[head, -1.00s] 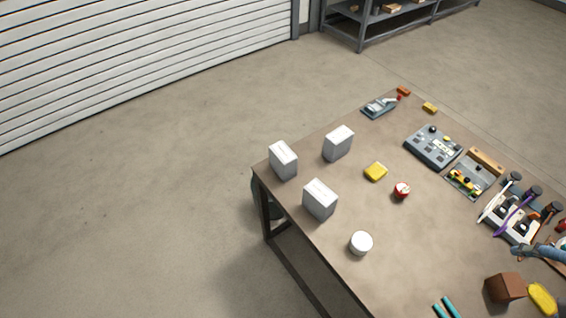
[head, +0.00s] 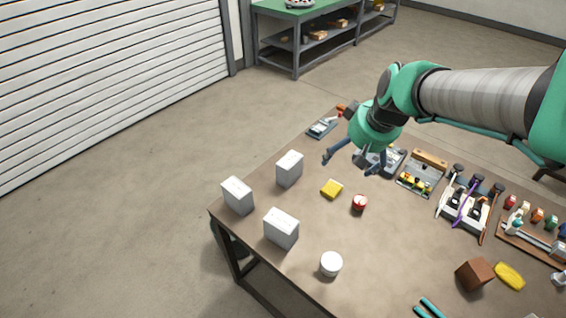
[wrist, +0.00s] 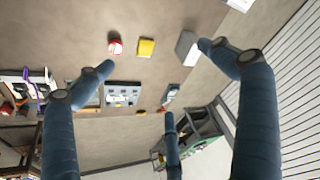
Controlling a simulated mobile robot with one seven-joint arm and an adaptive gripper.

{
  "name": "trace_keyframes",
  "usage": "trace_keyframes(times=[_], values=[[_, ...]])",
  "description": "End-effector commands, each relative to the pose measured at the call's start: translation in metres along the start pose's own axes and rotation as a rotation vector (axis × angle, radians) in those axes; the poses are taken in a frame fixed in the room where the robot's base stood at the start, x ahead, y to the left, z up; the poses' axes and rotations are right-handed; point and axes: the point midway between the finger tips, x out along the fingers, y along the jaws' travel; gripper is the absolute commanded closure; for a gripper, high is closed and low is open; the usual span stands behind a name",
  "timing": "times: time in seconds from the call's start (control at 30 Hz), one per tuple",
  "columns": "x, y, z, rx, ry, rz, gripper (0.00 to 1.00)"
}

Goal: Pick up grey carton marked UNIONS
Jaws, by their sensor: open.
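Three similar grey cartons with pale tops stand upright at the table's left end in the head view: a left one (head: 238,196), a back one (head: 289,169) and a front one (head: 281,229). I cannot read any marking, so I cannot tell which one says UNIONS. My gripper (head: 352,162) is open and empty above the table, to the right of the back carton and apart from it. In the wrist view its blue fingers are spread wide; one carton (wrist: 187,47) shows beside the right fingertip, and part of another (wrist: 240,4) shows at the top edge.
A yellow block (head: 331,189), a red can (head: 359,203) and a white round tub (head: 331,264) stand near the cartons. A grey control panel, a parts tray (head: 420,178) and tools crowd the right side. A shelf unit (head: 318,38) stands behind. Table surface between cartons is clear.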

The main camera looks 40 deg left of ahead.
Motion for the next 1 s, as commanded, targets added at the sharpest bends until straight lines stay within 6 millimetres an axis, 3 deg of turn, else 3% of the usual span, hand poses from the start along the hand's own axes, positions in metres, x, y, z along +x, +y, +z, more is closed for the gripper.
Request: trace_keyframes(times=[0.03,0.3,0.6,0.8,1.0], values=[[0.021,-0.016,-0.013,-0.036,-0.005,-0.018,0.06],[0.115,-0.099,-0.066,-0.214,-0.014,-0.094,0.06],[0.214,-0.202,-0.095,-0.391,-0.022,-0.168,0.06],[0.246,-0.24,-0.101,-0.451,-0.021,-0.191,0.06],[0.253,-0.247,-0.101,-0.463,-0.021,-0.195,0.06]])
